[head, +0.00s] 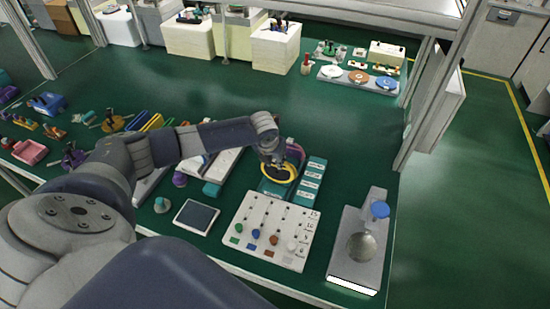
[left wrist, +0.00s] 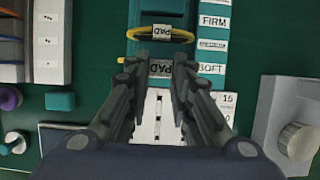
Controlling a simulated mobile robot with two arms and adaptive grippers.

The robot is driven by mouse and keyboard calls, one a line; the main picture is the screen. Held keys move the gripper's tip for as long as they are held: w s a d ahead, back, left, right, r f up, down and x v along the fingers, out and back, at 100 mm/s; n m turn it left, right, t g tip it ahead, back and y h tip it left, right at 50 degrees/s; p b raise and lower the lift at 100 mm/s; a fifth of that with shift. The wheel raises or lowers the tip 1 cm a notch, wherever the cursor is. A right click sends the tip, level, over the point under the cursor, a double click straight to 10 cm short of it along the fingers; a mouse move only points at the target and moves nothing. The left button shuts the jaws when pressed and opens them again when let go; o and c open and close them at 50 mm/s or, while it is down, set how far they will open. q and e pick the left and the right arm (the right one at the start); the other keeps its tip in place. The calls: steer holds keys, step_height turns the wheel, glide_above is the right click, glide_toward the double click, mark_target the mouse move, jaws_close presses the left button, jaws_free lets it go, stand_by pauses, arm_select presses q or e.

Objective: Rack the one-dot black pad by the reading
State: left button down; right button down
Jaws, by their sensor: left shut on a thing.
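My left gripper (head: 276,160) is over the teal rack (head: 268,193) in the head view. In the left wrist view my left gripper (left wrist: 161,82) is shut on a grey tab marked PAD (left wrist: 161,68). The pad under the tab is mostly hidden by the fingers, and its dots cannot be read. A yellow ring (left wrist: 133,35) with another PAD tag (left wrist: 161,32) lies just beyond the fingertips. Labels FIRM (left wrist: 214,21), MEDIUM (left wrist: 212,45) and SOFT (left wrist: 210,69) run down the teal strip beside it. My right gripper is not in view.
A white board (head: 245,215) with coloured knobs stands in front of the rack. A dark-screened tablet (head: 196,216) lies to the left. White dotted strips (left wrist: 48,70) show in the left wrist view.

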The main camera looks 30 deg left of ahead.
mark_target(277, 174)
arm_select(q)
steer(key=shift+f+b, duration=0.65)
steer(key=shift+f, duration=0.45)
steer(key=shift+f+b, duration=1)
steer(key=shift+f, duration=0.55)
steer(key=c, duration=1.3)
jaws_free()
steer(key=v, duration=1.2)
